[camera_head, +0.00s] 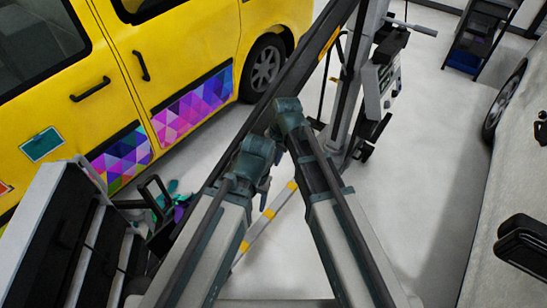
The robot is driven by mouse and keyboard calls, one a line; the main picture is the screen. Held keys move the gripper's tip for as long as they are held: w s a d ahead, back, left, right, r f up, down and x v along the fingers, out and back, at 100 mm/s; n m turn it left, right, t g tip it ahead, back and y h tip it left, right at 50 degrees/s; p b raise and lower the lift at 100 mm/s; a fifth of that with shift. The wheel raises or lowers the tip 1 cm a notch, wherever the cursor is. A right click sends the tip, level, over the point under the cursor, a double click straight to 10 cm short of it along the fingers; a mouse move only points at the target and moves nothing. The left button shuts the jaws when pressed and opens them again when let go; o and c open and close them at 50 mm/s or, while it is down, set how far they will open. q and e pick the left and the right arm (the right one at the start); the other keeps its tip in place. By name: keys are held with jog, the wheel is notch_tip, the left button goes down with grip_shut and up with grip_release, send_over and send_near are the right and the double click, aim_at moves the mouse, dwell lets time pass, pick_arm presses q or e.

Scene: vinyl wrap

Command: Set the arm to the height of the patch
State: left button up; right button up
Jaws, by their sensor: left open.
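The yellow van (185,55) stands at the left. Its lower side carries patterned vinyl panels, one on the sliding door (195,105) and one farther forward (122,155). A teal rectangle (41,145) sits on the front door. A long dark arm (315,55) runs diagonally beside the van from an upright stand with a control box (378,85). My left gripper (265,183) hangs open below its wrist, close to the dark arm; I cannot tell if they touch. My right gripper (277,130) is near the dark arm, its fingers mostly hidden by its wrist.
A black and white cabinet (65,235) stands at lower left, with coloured scraps (172,197) beside it. A yellow-marked bar (270,213) lies low on the floor. A pale vehicle (510,170) borders the right, and a shelf rack (478,38) is behind. The floor (415,190) at right centre is clear.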

grip_shut()
dwell(1.0)
